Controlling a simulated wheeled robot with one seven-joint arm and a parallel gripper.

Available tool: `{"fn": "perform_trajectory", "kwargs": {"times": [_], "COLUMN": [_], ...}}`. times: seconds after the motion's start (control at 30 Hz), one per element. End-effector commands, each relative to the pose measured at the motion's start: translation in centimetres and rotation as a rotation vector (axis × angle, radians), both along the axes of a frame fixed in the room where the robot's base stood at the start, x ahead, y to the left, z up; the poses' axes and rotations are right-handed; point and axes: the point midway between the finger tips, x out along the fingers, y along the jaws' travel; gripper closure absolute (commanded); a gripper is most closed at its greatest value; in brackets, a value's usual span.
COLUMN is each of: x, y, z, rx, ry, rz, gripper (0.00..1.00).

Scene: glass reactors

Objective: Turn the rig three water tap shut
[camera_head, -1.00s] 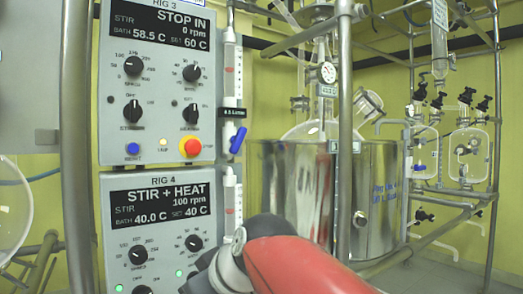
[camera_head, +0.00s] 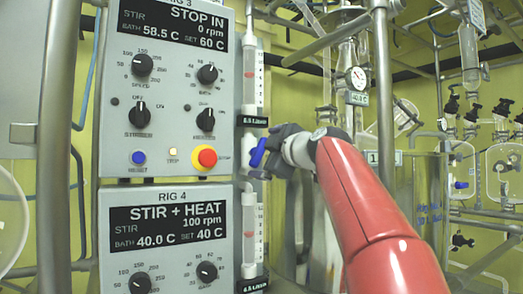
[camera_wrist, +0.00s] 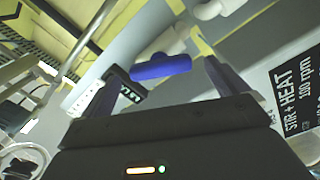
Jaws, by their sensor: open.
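The rig three panel (camera_head: 225,110) shows in the head view. The blue tap handle (camera_head: 259,152) sits at the foot of the flow tube (camera_head: 250,80) on the panel's right edge. The handle is tilted, its top leaning right. My gripper (camera_head: 275,148) is right at the handle and hides part of it. In the wrist view, the blue handle (camera_wrist: 161,67) lies crosswise between the spread fingers of my gripper (camera_wrist: 165,78), near their tips. The gripper is open. I cannot tell whether a finger touches the handle.
The rig four panel (camera_head: 160,262) is below, with its own flow tube (camera_head: 249,225) close under my gripper. A red stop button (camera_head: 207,158) is left of the tap.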

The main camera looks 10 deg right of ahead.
Motion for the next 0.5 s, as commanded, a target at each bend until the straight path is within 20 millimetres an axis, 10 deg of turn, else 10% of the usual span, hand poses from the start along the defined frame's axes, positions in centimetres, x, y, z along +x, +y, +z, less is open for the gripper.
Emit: {"fn": "perform_trajectory", "kwargs": {"times": [0.5], "x": [3.6], "y": [1.2], "z": [0.0], "rx": [0.001], "ry": [0.0], "rz": [-0.001], "gripper": [0.02]}}
